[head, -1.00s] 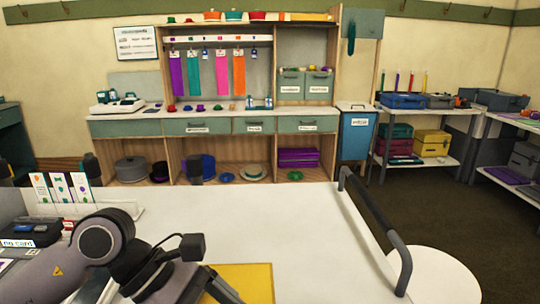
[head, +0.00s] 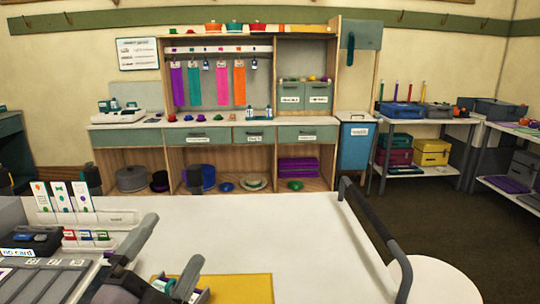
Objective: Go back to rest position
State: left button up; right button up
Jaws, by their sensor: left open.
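My left gripper (head: 168,250) is at the bottom left in the head view, over the near part of the white table (head: 290,235). Its two grey fingers are spread apart, and it is open. The yellow mat (head: 245,288) lies on the table just to its right. A small teal and white item (head: 163,285) shows low between the fingers, partly hidden; I cannot tell whether it touches them. My right gripper is not in view.
A cash tray (head: 45,282), a black box (head: 30,243) and a card holder (head: 75,217) stand at the table's left. A dark rail (head: 375,230) edges the right side. A round white stool (head: 440,280) stands beyond it. The table's middle is clear.

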pick_arm(q)
jog(key=s+a+f+n+g+y, duration=0.3)
jog(key=a+f+n+g, duration=0.15)
jog(key=f, duration=0.45)
jog(key=s+a+f+n+g+y, duration=0.2)
jog(key=a+f+n+g+y, duration=0.15)
jog(key=f+n, duration=0.35)
jog(key=s+f+n+g, duration=0.3)
jog(key=s+f+g, duration=0.6)
jog(key=s+f, duration=0.6)
jog(key=w+d+f+t+h, duration=0.2)
jog(key=w+f+t, duration=0.3)
jog(key=f+t, duration=0.1)
jog(key=shift+d+f, duration=0.25)
jog(key=shift+f, duration=0.1)
jog(key=shift+m+t, duration=0.25)
jog(key=shift+t, duration=0.05)
